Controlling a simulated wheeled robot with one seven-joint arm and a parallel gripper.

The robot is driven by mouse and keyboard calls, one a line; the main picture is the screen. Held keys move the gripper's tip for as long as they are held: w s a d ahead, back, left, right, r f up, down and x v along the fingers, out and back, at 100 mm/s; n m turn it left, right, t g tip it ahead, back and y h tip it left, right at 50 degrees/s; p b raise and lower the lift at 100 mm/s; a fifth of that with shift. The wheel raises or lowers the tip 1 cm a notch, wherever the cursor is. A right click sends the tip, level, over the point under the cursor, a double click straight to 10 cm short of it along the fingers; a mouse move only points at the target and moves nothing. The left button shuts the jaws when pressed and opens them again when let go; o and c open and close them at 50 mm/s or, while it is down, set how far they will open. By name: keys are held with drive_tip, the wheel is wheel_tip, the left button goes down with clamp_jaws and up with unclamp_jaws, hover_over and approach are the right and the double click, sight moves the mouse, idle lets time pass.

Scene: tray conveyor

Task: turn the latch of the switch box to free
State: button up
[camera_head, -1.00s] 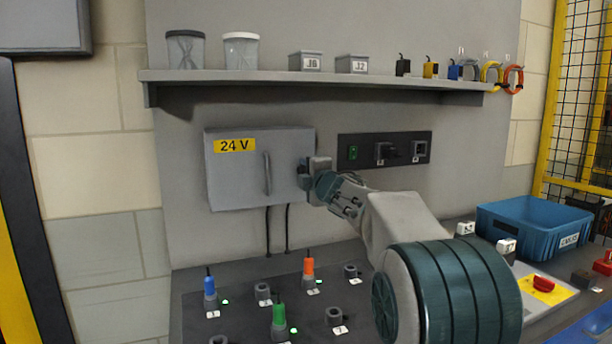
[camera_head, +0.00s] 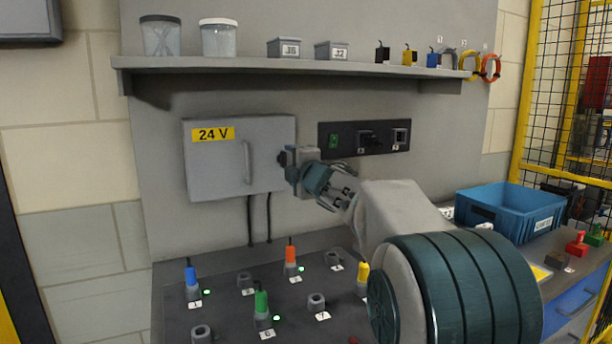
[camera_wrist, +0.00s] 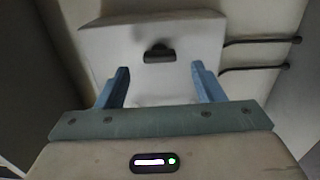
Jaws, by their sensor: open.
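The grey switch box (camera_head: 225,168) with a yellow "24 V" label and a vertical handle (camera_head: 247,162) hangs on the wall panel; its door looks closed. My gripper (camera_head: 300,160) is at the box's right side, and its body partly hides that side. In the wrist view the gripper (camera_wrist: 160,78) is open, with one blue finger on each side and nothing between them. A dark latch (camera_wrist: 158,53) on the grey box lies ahead, between the fingers' lines. Whether a finger touches it I cannot tell.
A shelf (camera_head: 300,65) with jars and small boxes runs above. A dark switch panel (camera_head: 364,138) is right of the box. Below is a bench with colored plugs and sockets (camera_head: 262,310). A blue bin (camera_head: 510,208) stands at right. Two cables hang under the box.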

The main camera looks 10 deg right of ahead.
drive_tip(key=s+d, duration=0.2)
drive_tip(key=s, duration=0.7)
drive_tip(key=shift+s, duration=0.4)
drive_tip(key=s+a+f+m+g+h+p, duration=0.1)
drive_tip(key=s+f+m+g+p, duration=0.3)
drive_tip(key=s+m, duration=0.3)
drive_tip(key=s+a+f+m+g+h+p, duration=0.1)
drive_tip(key=s+f+m+g+p, duration=0.4)
drive_tip(key=s, duration=0.9)
drive_tip(key=s+a+f+m+g+h+p, duration=0.1)
drive_tip(key=s+f+m+g+p, duration=0.3)
drive_tip(key=s+f+m, duration=0.3)
drive_tip(key=s+m+g, duration=0.1)
drive_tip(key=s, duration=0.2)
drive_tip(key=shift+s+m+g+p, duration=0.3)
drive_tip(key=shift+g+p, duration=0.1)
